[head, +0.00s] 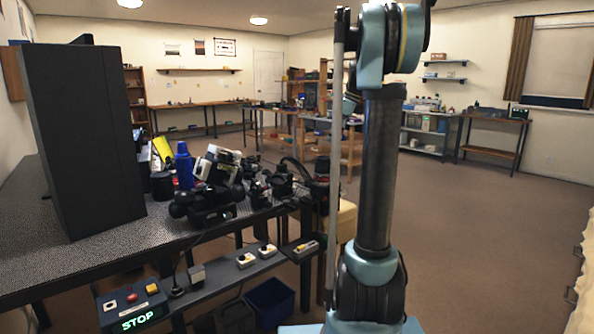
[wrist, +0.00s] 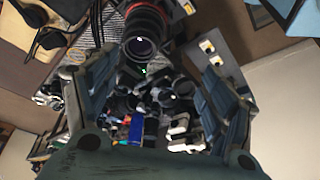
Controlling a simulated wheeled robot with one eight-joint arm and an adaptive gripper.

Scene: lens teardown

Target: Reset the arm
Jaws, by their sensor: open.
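My arm (head: 377,170) stands upright in the right half of the head view, with teal joints and a dark link. My gripper (wrist: 158,72) shows in the wrist view with its two fingers spread wide apart and nothing held between them. A black lens with a red band (wrist: 144,30) is at the top centre of the wrist view, just beyond the fingertips. Whether the fingers touch it I cannot tell. In the head view I cannot make out my gripper clearly.
A dark workbench (head: 60,258) carries a large black panel (head: 85,140), a blue bottle (head: 183,166) and a cluster of black camera gear (head: 208,203). A STOP control box (head: 132,306) hangs at its front. A blue bin (head: 270,303) is below. Brown floor (head: 480,220) at right is clear.

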